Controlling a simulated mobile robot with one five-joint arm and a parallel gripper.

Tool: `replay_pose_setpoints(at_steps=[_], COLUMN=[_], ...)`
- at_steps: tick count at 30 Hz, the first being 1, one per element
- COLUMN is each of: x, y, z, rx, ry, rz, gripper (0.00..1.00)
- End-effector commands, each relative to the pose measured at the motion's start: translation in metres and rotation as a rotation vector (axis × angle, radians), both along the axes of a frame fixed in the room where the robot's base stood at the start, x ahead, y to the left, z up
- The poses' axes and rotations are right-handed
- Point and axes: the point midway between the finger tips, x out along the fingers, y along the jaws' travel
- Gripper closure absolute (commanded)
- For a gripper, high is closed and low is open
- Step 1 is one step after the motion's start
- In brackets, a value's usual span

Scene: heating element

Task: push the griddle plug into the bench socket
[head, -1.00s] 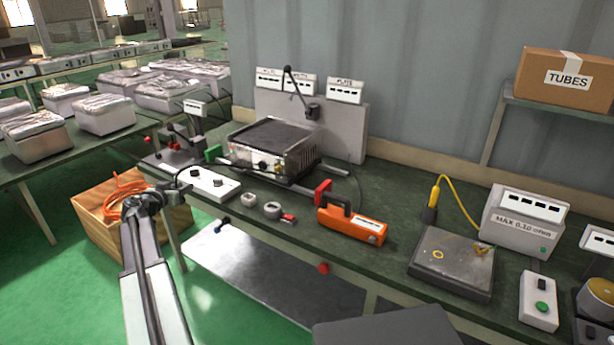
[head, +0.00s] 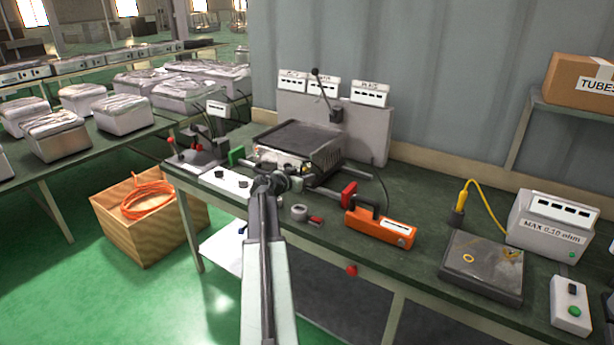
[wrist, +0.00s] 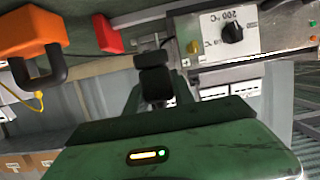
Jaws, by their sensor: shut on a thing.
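The griddle (head: 300,138), a metal box with a dark flat top, stands on the green bench. Its front with a temperature knob also shows in the wrist view (wrist: 240,35). My gripper (head: 280,181) is over the bench just in front of the griddle. In the wrist view, the grey fingers are shut around a small black piece (wrist: 153,75), which may be the griddle plug; its front end is not clear. A white box with black fittings (head: 226,182) lies left of my gripper, partly hidden by it. I cannot tell whether it is the bench socket.
An orange tool (head: 380,228) and a red block (head: 348,194) are right of my gripper. A grey plate (head: 482,268) is farther right. A wooden crate (head: 150,228) stands on the floor at left.

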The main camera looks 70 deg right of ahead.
Motion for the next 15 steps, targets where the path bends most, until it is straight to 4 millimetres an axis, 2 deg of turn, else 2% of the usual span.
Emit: replay_pose_setpoints(at_steps=[8,15], x=[0.004,0.004], y=[0.004,0.004], z=[0.0,-0.02], rx=[-0.002,-0.002], ry=[-0.007,-0.007], rz=[0.002,0.001], gripper=[1.0,1.0])
